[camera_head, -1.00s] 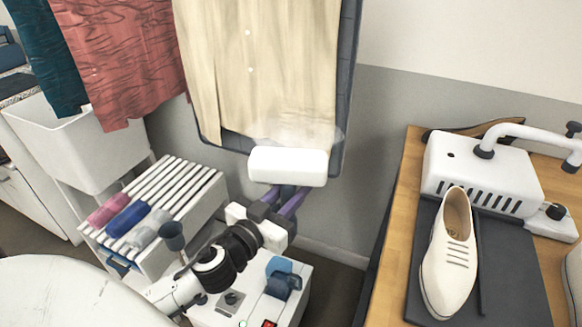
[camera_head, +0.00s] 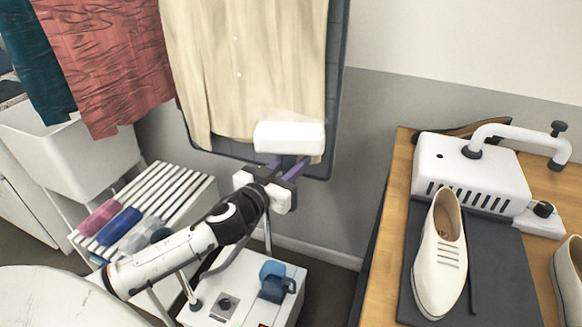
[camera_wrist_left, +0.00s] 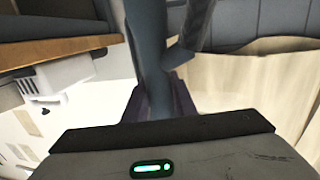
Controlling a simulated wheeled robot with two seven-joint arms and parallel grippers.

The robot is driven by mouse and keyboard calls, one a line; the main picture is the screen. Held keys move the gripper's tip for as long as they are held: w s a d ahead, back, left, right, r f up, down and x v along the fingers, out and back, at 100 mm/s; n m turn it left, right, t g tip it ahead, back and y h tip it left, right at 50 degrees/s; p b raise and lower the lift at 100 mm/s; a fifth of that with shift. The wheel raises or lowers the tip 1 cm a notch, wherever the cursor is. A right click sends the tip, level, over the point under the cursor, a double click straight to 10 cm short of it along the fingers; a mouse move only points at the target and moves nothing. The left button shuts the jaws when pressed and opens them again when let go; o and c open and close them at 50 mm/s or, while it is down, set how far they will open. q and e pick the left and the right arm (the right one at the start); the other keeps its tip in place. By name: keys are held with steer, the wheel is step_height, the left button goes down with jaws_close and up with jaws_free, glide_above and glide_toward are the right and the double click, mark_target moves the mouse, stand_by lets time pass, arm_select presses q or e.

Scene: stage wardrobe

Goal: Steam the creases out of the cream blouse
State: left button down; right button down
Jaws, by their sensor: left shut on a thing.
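The cream blouse (camera_head: 243,70) hangs in front of a dark upright board, its upper part cut off by the picture's top edge. It looks mostly smooth, with soft vertical folds. My left gripper (camera_head: 288,168) is shut on the white steamer head (camera_head: 289,137), just below its block. The head is at the blouse's lower right hem and covers part of it; I cannot tell whether it touches. A faint haze shows above it. In the left wrist view the blouse (camera_wrist_left: 250,95) is at the right, and a grey handle (camera_wrist_left: 148,50) rises between the fingers. My right gripper is out of view.
A white steamer base (camera_head: 245,290) with a blue tank stands below my left arm. A slatted rack (camera_head: 165,195) is at the left. Creased red (camera_head: 110,65) and teal (camera_head: 35,60) garments hang left. A wooden bench (camera_head: 392,225) with a cream shoe (camera_head: 440,260) is at the right.

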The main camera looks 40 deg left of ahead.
arm_select(q)
steer(key=shift+w, duration=0.1)
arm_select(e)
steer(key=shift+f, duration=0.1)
